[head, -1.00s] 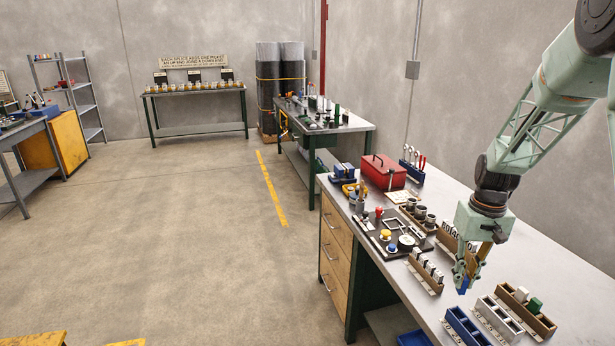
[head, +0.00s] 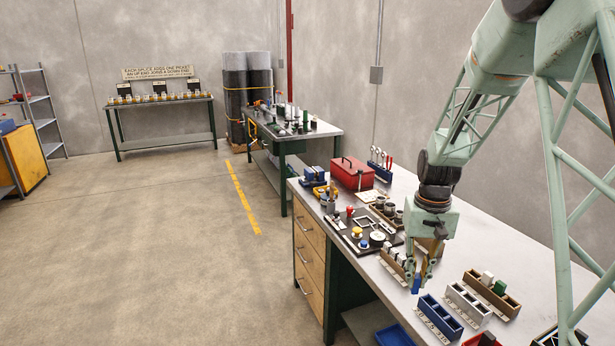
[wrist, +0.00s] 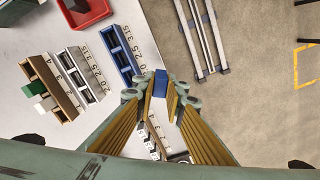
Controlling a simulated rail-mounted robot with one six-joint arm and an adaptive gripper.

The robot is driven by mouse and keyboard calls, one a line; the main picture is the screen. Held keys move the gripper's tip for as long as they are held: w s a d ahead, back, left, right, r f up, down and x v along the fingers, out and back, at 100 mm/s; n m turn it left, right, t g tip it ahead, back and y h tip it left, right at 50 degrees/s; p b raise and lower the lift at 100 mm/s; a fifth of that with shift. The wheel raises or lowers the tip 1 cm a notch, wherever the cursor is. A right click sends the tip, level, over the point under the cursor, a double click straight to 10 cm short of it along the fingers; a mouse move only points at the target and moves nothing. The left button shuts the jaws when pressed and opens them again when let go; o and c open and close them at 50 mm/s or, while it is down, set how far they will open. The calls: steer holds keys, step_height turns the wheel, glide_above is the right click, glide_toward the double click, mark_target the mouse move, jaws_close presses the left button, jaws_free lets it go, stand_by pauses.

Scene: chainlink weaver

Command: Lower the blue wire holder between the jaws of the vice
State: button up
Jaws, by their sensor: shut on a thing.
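The blue wire holder (wrist: 160,83) is a small blue block between the fingertips of my gripper (wrist: 162,92) in the wrist view. In the head view my gripper (head: 424,278) points down over the near workbench, shut on the blue holder (head: 416,285), of which a small part shows between the fingers. The far green-legged bench (head: 325,131) carries several tools too small to tell apart.
Near my gripper on the near bench (head: 480,225) stand a blue (head: 440,318), a white (head: 468,302) and a brown slotted rack (head: 492,293). A red toolbox (head: 352,173) and a dark tray (head: 350,239) with parts lie further along. Floor at left is open.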

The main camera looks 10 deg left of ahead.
mark_target(413, 296)
steer(key=shift+s+f, duration=0.15)
steer(key=shift+f, duration=1.6)
steer(key=shift+s+f, duration=0.1)
steer(key=shift+f, duration=1.65)
steer(key=shift+w+a, duration=0.1)
steer(key=shift+w, duration=0.05)
